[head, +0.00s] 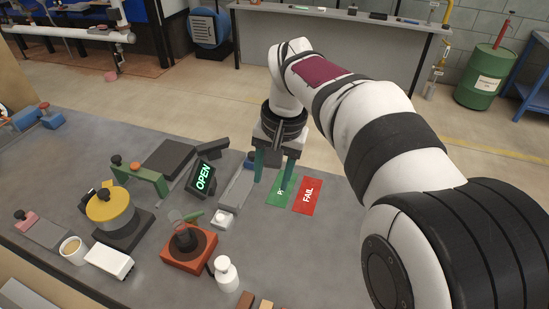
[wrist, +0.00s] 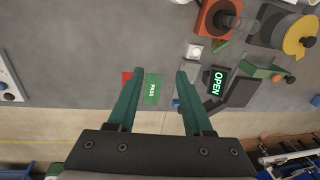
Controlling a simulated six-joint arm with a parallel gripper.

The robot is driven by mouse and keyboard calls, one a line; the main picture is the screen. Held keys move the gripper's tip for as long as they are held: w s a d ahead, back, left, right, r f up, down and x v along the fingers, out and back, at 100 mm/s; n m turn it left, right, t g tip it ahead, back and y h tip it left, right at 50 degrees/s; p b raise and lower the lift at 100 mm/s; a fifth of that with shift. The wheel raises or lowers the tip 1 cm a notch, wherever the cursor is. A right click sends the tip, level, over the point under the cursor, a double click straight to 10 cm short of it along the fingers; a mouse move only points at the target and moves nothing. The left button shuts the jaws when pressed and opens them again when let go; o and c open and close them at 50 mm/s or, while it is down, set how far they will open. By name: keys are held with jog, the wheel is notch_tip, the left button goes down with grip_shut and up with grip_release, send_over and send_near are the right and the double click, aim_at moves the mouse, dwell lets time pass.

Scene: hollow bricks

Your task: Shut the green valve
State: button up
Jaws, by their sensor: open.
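A green lever (head: 194,217) shows at the back of an orange-red block (head: 204,255) with a dark round body and a clear top; I take it as the green valve's handle, but its exact position is partly hidden. It also shows in the wrist view (wrist: 224,40), at the top right. A tilted dark display (head: 204,178) behind it reads OPEN in green. My gripper (head: 274,180) is open and empty, with teal fingers pointing down above the table near the PASS card, behind and right of the valve. Its fingers (wrist: 160,72) are wide apart in the wrist view.
A green PASS card (head: 279,194) and red FAIL card (head: 307,196) lie by the gripper. A white button box (head: 223,219) and white bottle (head: 226,274) stand near the valve. A yellow-topped drum (head: 110,207) and a green bracket (head: 145,176) are further left.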

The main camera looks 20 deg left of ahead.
jog(key=shift+a, duration=0.1)
jog(key=n+t, duration=0.1)
jog(key=n, duration=2.5)
send_over(198, 212)
jog(key=s+d, duration=0.2)
notch_tip(198, 212, down, 8)
jog(key=f, duration=0.4)
jog(key=w+a+f, duration=0.1)
jog(key=f, duration=0.8)
jog(key=shift+w+a+f, duration=0.2)
jog(key=shift+w+a, duration=0.1)
jog(key=shift+w+a+f, duration=0.1)
jog(key=shift+f, duration=0.6)
grip_shut()
